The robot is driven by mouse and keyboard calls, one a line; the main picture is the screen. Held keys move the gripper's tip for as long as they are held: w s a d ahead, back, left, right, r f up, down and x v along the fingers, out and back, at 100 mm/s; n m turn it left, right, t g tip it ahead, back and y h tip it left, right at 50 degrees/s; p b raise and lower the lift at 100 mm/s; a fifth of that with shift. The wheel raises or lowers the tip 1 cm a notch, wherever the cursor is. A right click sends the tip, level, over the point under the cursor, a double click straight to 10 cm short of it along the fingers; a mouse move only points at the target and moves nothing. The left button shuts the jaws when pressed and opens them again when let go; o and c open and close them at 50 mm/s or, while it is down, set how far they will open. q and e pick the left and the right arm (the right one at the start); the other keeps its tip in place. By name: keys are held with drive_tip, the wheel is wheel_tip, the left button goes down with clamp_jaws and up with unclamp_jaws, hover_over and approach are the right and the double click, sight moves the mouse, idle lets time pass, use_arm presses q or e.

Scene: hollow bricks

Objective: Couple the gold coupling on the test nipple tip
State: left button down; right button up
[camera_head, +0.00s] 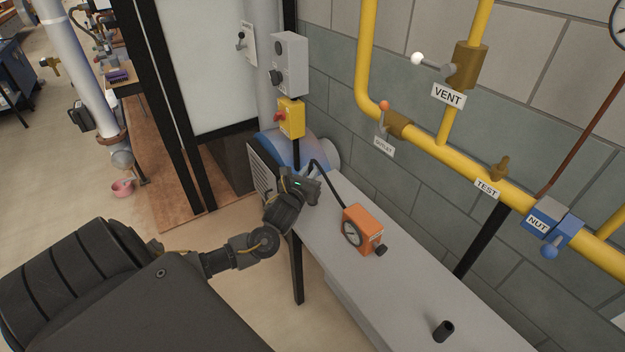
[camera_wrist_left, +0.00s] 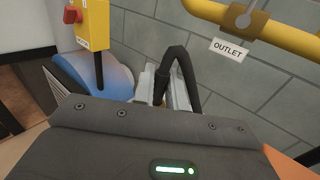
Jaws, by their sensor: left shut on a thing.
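My left gripper (camera_head: 312,188) is shut at the end of a black hose (camera_head: 327,180), over the far end of the grey bench. The hose also shows in the left wrist view (camera_wrist_left: 184,68), looping down between the fingers (camera_wrist_left: 166,92). The gold coupling at the hose's end is almost wholly hidden by the fingers and the wrist. The hose runs to an orange gauge box (camera_head: 365,230) standing on the bench. The brass test nipple (camera_head: 500,168) sticks up from the yellow pipe above the TEST label (camera_head: 487,188), well to the right of my left gripper. My right gripper is not in view.
The grey bench (camera_head: 400,285) stands along the block wall. A black cup-like piece (camera_head: 444,330) stands near its front. A yellow switch box (camera_head: 291,118) is beyond the gripper.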

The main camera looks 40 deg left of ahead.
use_arm(q)
drive_tip(key=s+a+r+b, duration=0.1)
drive_tip(key=s+r, duration=0.8)
drive_tip(key=s, duration=0.4)
drive_tip(key=d+f+m+h, duration=0.1)
drive_tip(key=d+m+h, duration=0.3)
drive_tip(key=d+h, duration=0.3)
drive_tip(key=d+f+m+g+h, duration=0.1)
drive_tip(key=d+m+h, duration=0.4)
drive_tip(key=d, duration=1.3)
drive_tip(key=shift+s+f+h, duration=0.4)
drive_tip(key=shift+f+h, duration=0.1)
drive_tip(key=shift+h, duration=0.5)
